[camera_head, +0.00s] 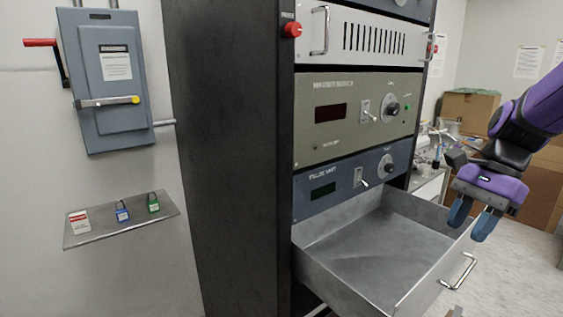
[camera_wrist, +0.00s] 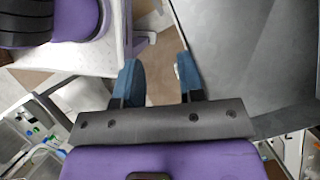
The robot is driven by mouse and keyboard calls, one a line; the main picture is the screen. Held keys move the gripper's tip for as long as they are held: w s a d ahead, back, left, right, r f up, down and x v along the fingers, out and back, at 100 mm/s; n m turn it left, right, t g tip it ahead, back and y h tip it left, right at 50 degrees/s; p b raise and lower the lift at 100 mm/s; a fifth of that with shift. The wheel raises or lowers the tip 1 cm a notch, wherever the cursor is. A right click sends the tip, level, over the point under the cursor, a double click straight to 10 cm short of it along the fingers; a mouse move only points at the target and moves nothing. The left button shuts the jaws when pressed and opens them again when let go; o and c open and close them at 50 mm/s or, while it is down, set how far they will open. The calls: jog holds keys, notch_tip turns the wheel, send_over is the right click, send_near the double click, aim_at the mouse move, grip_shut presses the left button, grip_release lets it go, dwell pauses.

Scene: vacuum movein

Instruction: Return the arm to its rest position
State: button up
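My purple arm comes in from the right of the head view. My gripper (camera_head: 468,226) hangs fingers-down beside the right end of the open drawer's front. In the wrist view, my gripper (camera_wrist: 160,70) has its two blue fingers apart, with nothing held between them. The grey metal drawer (camera_head: 372,246) is pulled out of the rack and looks empty. A grey metal surface, seemingly the drawer (camera_wrist: 245,50), lies close to the right finger in the wrist view; I cannot tell whether they touch.
The black rack (camera_head: 228,150) holds several instrument panels and a red knob (camera_head: 292,29). The drawer handle (camera_head: 459,272) sticks out at the front. A switch box (camera_head: 105,85) and a small shelf (camera_head: 120,224) with tags and padlocks are on the left wall. Cardboard boxes (camera_head: 470,108) stand behind my arm.

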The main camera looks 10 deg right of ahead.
jog(key=s+a+r+n+t+h, duration=0.5)
jog(key=s+a+r+n+t, duration=0.1)
jog(key=n, duration=0.9)
jog(key=shift+s+a+r+t, duration=0.4)
jog(key=shift+s+a, duration=0.05)
jog(key=shift+a, duration=0.1)
